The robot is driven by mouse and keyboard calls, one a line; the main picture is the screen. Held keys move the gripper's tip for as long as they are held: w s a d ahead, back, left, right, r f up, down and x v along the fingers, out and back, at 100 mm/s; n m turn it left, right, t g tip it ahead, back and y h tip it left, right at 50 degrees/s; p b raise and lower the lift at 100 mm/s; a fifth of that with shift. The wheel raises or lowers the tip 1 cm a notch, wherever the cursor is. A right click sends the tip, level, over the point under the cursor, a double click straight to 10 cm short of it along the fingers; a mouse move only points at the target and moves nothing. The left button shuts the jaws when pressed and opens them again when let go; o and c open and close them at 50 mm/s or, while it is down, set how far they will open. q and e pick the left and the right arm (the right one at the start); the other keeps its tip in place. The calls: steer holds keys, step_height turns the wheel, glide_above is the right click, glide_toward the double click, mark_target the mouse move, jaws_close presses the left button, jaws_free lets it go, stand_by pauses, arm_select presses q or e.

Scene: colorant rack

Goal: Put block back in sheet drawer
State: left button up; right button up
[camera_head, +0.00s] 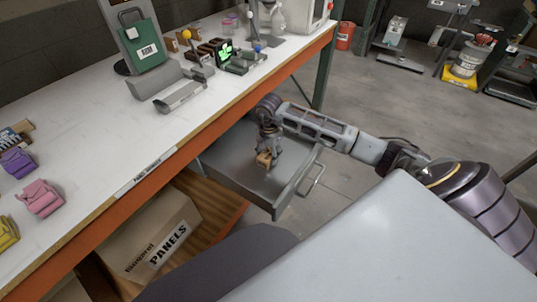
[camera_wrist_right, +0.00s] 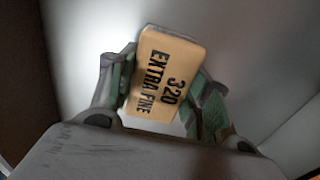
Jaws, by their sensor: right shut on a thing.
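The block is a tan sanding block (camera_wrist_right: 163,78) lettered "320 EXTRA FINE". In the right wrist view it sits between the two green-padded fingers of my right gripper (camera_wrist_right: 168,92), which is shut on it. In the head view the block (camera_head: 264,158) shows small below my right gripper (camera_head: 267,153), over the inside of the open grey sheet drawer (camera_head: 235,172). The drawer is pulled out from under the bench. I cannot tell whether the block touches the drawer floor. My left gripper is not in view.
The white bench (camera_head: 115,122) with an orange edge runs above the drawer. A cardboard box (camera_head: 150,238) marked "PANELS" sits on the wooden shelf below. The drawer's handle (camera_head: 312,180) sticks out to the right. Grey floor is free beyond it.

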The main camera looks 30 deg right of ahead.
mark_target(268, 153)
steer(key=o, duration=0.9)
steer(key=shift+c, duration=0.2)
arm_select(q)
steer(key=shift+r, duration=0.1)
arm_select(e)
steer(key=shift+o, duration=0.6)
steer(key=shift+r, duration=0.15)
step_height(268, 153, up, 10)
steer(key=shift+r+p, duration=0.2)
steer(key=shift+p, duration=0.35)
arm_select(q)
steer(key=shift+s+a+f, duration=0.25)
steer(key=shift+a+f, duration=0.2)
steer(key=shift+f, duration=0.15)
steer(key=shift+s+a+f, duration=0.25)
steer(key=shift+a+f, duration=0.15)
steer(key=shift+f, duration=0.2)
arm_select(e)
steer(key=shift+r, duration=0.75)
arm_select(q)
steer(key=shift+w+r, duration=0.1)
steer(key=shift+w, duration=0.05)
